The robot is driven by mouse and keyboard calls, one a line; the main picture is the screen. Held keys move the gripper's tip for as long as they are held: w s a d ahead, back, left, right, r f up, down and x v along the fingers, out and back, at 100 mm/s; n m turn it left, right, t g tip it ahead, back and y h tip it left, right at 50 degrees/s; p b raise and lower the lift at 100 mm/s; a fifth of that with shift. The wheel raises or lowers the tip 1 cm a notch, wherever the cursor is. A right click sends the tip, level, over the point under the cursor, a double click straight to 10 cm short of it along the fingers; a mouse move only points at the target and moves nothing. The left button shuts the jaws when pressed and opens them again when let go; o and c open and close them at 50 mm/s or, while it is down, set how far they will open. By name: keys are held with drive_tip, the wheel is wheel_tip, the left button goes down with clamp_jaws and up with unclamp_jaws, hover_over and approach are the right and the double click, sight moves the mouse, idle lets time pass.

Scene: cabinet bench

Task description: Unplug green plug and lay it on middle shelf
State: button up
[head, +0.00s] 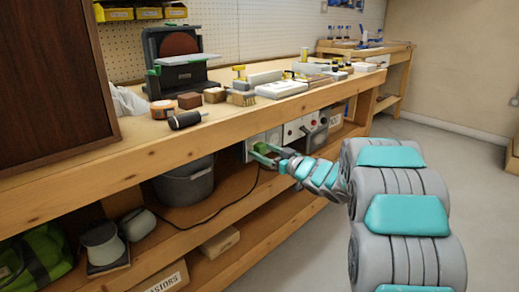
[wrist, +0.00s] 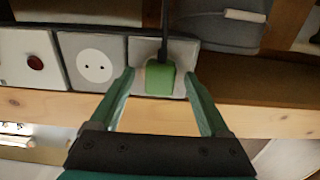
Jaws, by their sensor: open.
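The green plug (wrist: 160,80) sits in the right-hand socket plate (wrist: 181,53) of a row under the bench top, with a black cord (wrist: 163,25) running from it. It also shows small in the head view (head: 262,147). My gripper (wrist: 160,78) is open, with one finger on each side of the plug. I cannot tell whether the fingers touch it. In the head view my gripper (head: 264,154) reaches in under the bench edge. The middle shelf (head: 240,196) runs below the bench top, with a grey bucket (head: 185,186) on it.
Next to the plug's plate are an empty two-hole socket (wrist: 95,66) and a plate with a reddish round part (wrist: 35,62). A black cord (head: 235,203) crosses the shelf.

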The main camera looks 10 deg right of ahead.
clamp_jaws()
idle(0.7)
idle(0.3)
drive_tip(key=shift+p+v, duration=0.95)
drive_tip(key=shift+v, duration=2.05)
